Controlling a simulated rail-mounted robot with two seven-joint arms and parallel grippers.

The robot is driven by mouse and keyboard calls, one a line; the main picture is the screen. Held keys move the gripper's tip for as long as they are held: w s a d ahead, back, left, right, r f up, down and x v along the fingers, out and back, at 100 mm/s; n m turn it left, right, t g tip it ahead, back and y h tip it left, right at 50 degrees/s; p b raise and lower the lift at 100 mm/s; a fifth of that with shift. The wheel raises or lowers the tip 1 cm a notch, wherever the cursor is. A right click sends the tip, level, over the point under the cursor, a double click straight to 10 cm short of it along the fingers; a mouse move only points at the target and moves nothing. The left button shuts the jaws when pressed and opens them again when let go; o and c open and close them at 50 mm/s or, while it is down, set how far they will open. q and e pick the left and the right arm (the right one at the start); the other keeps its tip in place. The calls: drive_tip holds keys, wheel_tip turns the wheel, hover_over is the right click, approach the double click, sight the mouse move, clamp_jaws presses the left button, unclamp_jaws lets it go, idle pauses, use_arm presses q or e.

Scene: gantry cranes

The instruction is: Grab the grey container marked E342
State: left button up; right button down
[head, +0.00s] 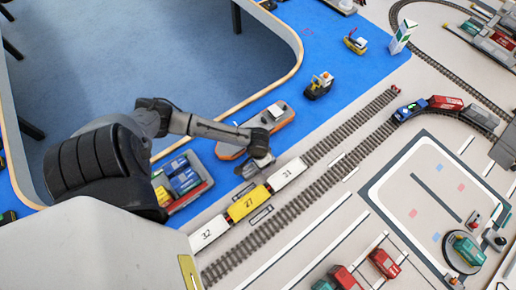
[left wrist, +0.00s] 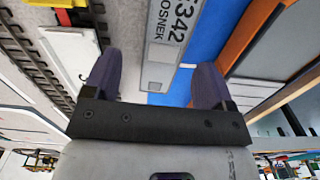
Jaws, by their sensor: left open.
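The grey container (left wrist: 165,35) shows in the left wrist view with a pale label; I read "342" and "OSNEK", and the rest of the marking is cut off. My left gripper (left wrist: 155,78) is open, with one dark finger to each side of the container's line and gaps visible. I cannot tell how high the fingers are above it. In the head view, my left gripper (head: 262,159) is over the grey container (head: 245,170), between the orange boat and the white wagon. My arm hides part of the container there. My right gripper is not in view.
The orange boat (head: 283,124) lies close behind the gripper. Wagons 31 (head: 287,174), yellow 27 (head: 247,203) and white 32 (head: 209,233) stand in front, beside rail tracks (head: 330,170). A red-edged boat (head: 205,186) with blue and yellow blocks is at left.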

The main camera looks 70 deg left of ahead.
use_arm(q)
drive_tip(key=shift+a+f+b, duration=0.2)
drive_tip(key=shift+f+b, duration=0.2)
drive_tip(key=shift+f, duration=2.2)
drive_tip(key=c, duration=1.1)
